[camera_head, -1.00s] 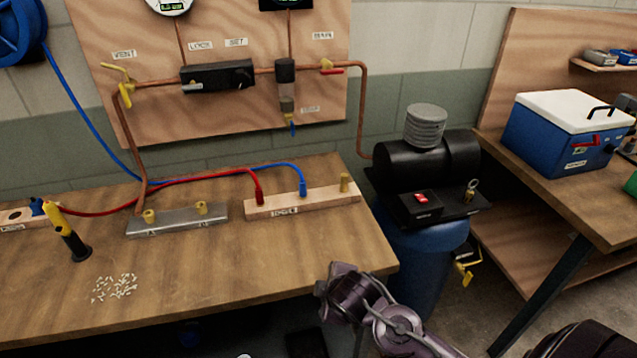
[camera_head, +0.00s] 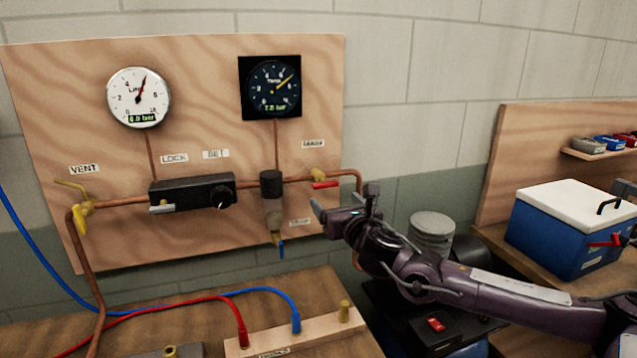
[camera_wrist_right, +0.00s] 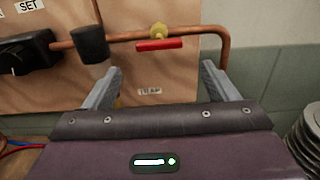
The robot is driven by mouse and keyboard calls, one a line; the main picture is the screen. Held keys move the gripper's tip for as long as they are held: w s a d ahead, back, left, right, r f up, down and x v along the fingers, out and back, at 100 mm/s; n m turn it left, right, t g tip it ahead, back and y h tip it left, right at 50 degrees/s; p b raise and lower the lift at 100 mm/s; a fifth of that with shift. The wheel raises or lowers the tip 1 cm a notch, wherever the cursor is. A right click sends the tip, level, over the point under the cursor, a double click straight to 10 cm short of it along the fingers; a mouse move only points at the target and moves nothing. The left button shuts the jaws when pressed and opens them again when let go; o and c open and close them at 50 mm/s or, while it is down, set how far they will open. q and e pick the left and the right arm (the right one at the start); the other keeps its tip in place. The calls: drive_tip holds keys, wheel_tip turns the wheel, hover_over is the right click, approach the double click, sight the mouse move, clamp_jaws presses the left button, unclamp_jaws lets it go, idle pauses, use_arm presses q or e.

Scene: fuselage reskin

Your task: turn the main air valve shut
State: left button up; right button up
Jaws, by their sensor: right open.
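The main air valve is a brass body with a red lever handle (camera_head: 325,185) on the copper pipe at the right of the wooden panel. The lever lies roughly level, along the pipe. In the right wrist view the red lever (camera_wrist_right: 159,44) shows ahead of the fingers, with the brass valve top (camera_wrist_right: 158,30) above it. My right gripper (camera_head: 342,205) is open and empty, just below and to the right of the lever, apart from it. Its two fingers (camera_wrist_right: 158,90) spread wide in the wrist view. My left gripper is not in view.
The panel carries a white line gauge (camera_head: 138,97), a dark gauge (camera_head: 272,87), a black regulator box (camera_head: 193,190), a yellow vent valve (camera_head: 80,208) and a filter with a blue drain (camera_head: 281,248). The compressor (camera_head: 432,235) stands below my right arm. A blue cooler box (camera_head: 568,235) sits at right.

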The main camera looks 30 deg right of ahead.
sight(327, 187)
drive_tip(key=p+x, duration=0.1)
drive_tip(key=x, duration=0.2)
drive_tip(key=r+p+x, duration=0.1)
drive_tip(key=x, duration=0.1)
drive_tip(key=shift+w+d+p, duration=0.1)
drive_tip(key=shift+w+p, duration=0.2)
drive_tip(key=shift+w, duration=0.4)
drive_tip(key=shift+c, duration=1)
drive_tip(key=c, duration=0.8)
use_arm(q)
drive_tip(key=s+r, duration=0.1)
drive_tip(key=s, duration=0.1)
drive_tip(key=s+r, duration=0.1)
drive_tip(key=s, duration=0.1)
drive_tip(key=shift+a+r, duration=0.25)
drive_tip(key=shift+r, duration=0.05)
